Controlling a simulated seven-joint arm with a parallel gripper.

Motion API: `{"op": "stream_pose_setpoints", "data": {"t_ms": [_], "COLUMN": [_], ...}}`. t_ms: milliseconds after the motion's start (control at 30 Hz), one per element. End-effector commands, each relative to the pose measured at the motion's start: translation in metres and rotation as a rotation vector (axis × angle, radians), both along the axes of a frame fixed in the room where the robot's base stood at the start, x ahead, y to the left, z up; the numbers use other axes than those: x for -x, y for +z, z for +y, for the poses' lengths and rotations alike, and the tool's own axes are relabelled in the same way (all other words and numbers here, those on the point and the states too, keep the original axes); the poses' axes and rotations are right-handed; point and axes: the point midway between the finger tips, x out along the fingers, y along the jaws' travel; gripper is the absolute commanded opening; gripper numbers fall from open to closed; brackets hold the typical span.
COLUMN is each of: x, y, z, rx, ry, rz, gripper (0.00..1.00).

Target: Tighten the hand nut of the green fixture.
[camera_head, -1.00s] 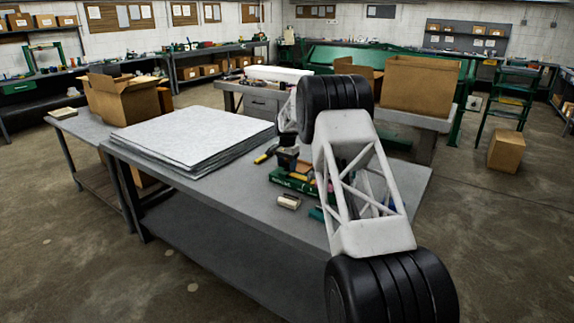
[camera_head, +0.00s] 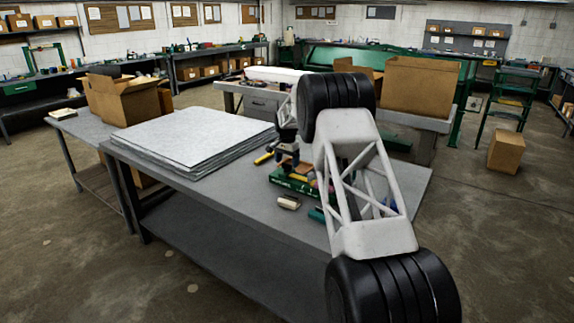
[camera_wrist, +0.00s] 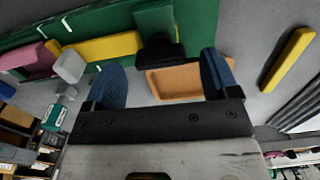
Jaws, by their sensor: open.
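The green fixture (camera_wrist: 200,25) fills the top of the wrist view, and its green body also shows on the bench in the head view (camera_head: 292,182). A dark knob-like part (camera_wrist: 160,54) sits by a green upright piece between and just beyond my fingertips. I cannot tell whether it is the hand nut. My gripper (camera_wrist: 162,76) is open with blue fingertips apart. In the head view my gripper is small and partly hidden by my arm.
A yellow bar (camera_wrist: 105,47) and a pink piece (camera_wrist: 37,60) lie by the green body. A yellow-handled tool (camera_wrist: 288,58) lies to the right. On the bench, a stack of grey sheets (camera_head: 190,140) lies to the left and a small pale block (camera_head: 288,202) in front.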

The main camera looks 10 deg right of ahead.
Motion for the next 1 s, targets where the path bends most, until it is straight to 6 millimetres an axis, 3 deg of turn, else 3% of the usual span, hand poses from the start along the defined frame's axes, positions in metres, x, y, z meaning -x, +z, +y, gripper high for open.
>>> {"op": "stream_pose_setpoints", "data": {"t_ms": [433, 1000], "x": [0.0, 0.001], "y": [0.052, 0.06], "z": [0.0, 0.0], "rx": [0.0, 0.0], "ry": [0.0, 0.001], "rz": [-0.001, -0.001], "gripper": [0.81, 0.81]}}
